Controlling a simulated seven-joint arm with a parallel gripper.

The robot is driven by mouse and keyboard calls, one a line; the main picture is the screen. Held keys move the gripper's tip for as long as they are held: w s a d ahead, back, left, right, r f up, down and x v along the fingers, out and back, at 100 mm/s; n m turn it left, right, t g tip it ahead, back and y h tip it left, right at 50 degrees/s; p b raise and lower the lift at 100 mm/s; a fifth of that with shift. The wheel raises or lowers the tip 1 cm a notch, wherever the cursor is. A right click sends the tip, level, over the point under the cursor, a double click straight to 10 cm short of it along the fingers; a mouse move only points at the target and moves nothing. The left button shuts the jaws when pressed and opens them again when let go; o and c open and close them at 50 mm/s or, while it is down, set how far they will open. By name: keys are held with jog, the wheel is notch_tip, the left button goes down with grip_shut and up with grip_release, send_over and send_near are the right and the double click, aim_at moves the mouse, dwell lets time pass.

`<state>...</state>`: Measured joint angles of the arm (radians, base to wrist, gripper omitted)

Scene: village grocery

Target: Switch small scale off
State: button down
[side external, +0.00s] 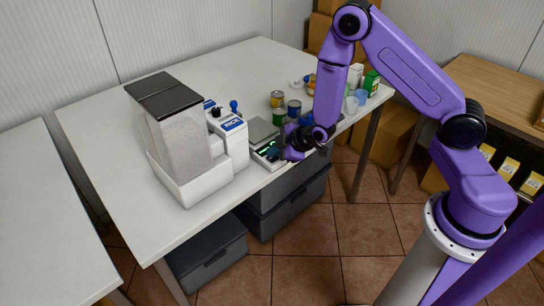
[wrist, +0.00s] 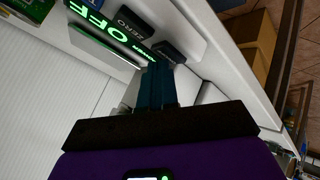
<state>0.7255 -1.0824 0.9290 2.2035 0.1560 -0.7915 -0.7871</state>
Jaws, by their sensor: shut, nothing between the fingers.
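The small scale (side external: 263,134) stands near the table's front edge, with a pale plate and a lit green display. In the wrist view the scale (wrist: 200,45) shows large green letters reading OFF (wrist: 88,12), a glowing green strip, a dark key marked ZERO (wrist: 133,23) and another dark key (wrist: 170,50) whose label I cannot read. My gripper (side external: 277,154) is at the scale's front face. Its dark teal fingers (wrist: 155,78) are shut and empty, with their tips close to the unreadable key. I cannot tell whether they touch it.
A white and grey machine (side external: 185,150) and a white RICE container (side external: 230,130) stand left of the scale. Several cans (side external: 278,99) and cups stand behind and to the right. Dark crates (side external: 290,195) sit below the table. The table's back left is clear.

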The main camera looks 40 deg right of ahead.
aim_at(275, 159)
jog(key=shift+r, duration=0.45)
jog(key=shift+r, duration=0.1)
notch_tip(275, 159, up, 6)
jog(key=shift+f, duration=0.1)
dwell(0.6)
jog(key=s+a+r+g+y, duration=0.1)
jog(key=s+a+r+g, duration=0.2)
jog(key=s, duration=0.4)
jog(key=s+a+r+g+y, duration=0.1)
jog(key=s+a+r+g, duration=0.1)
jog(key=s+a+r, duration=0.4)
jog(key=s+d+r+g+h, duration=0.1)
jog(key=s+d+r+g, duration=0.1)
jog(key=s, duration=0.8)
jog(key=s+d+r+n+g+h, duration=0.1)
jog(key=s+d, duration=0.4)
jog(key=s, duration=0.5)
jog(key=shift+s+d+r+g+h, duration=0.2)
jog(key=shift+s+r+g+h, duration=0.2)
jog(key=shift+r+h, duration=0.35)
